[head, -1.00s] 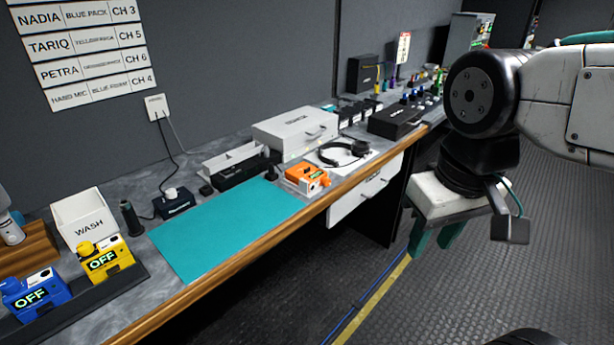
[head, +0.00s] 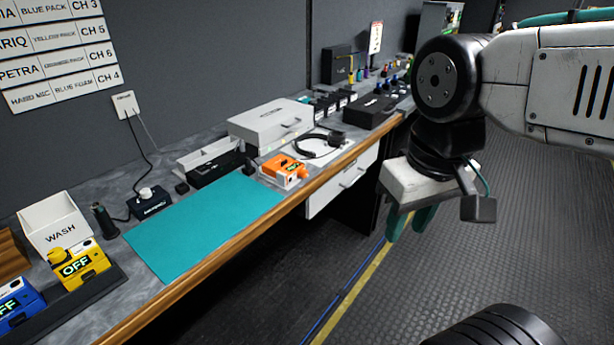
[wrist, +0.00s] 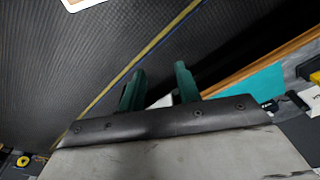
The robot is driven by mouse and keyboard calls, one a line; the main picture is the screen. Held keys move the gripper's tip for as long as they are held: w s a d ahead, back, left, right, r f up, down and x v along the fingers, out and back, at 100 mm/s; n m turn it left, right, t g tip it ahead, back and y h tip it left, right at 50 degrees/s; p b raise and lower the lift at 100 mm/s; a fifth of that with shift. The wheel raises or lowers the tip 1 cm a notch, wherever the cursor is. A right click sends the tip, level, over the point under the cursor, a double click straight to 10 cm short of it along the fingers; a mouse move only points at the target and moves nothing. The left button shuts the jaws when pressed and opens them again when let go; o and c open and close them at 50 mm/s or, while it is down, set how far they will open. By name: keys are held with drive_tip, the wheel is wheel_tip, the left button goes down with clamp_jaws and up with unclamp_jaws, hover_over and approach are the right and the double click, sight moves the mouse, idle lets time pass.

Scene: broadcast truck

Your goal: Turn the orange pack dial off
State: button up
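The orange pack (head: 283,170) sits on the counter at the far right corner of the teal mat, in the middle of the head view. It has an orange dial (head: 301,171) on its right side and a small display on its front, too small to read. My gripper (head: 411,225) hangs over the floor to the right of the counter, well apart from the orange pack. In the wrist view its two green fingers (wrist: 160,88) stand apart with nothing between them. The orange pack is not seen in the wrist view.
The teal mat (head: 205,222) lies on the wood-edged counter. Yellow (head: 82,268) and blue (head: 18,300) packs reading OFF stand in a dark tray at left. A headset (head: 318,146) and a grey case (head: 270,123) are behind the orange pack.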

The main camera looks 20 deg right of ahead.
drive_tip(key=w+a+f+m+g+y, duration=0.1)
drive_tip(key=w+a+f+m+y, duration=0.2)
drive_tip(key=w+f+m+y, duration=0.5)
drive_tip(key=w+a+f+m+y, duration=0.3)
drive_tip(key=w+f+m+y, duration=0.4)
drive_tip(key=w, duration=0.3)
drive_tip(key=m+t+h, duration=0.6)
drive_tip(key=m+t, duration=0.9)
drive_tip(key=m, duration=0.4)
approach(306, 175)
drive_tip(key=x, duration=0.8)
drive_tip(key=c, duration=0.7)
